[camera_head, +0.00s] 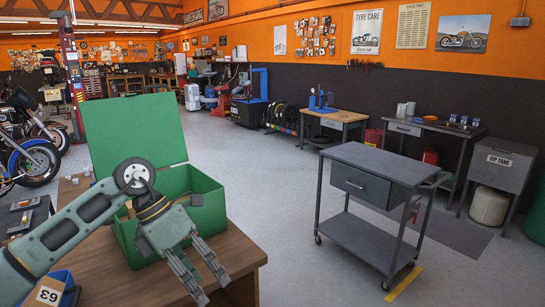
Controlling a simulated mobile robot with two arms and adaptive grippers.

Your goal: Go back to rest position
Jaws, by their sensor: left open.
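My left gripper (203,277) is in the lower left of the head view, on the arm that comes in from the left. Its two fingers point down and to the right, apart from each other, with nothing seen between them. It is in front of an open green box (204,203) and above the wooden bench top (240,251). My arm and gripper hide part of the box's front. My right gripper is not in view.
A green lid (134,130) stands up behind the box. A blue bin (65,288) is at the lower left. A grey cart (375,163) with a drawer stands to the right. Motorcycles (32,158) are at the far left. Clear floor (268,200) lies between bench and cart.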

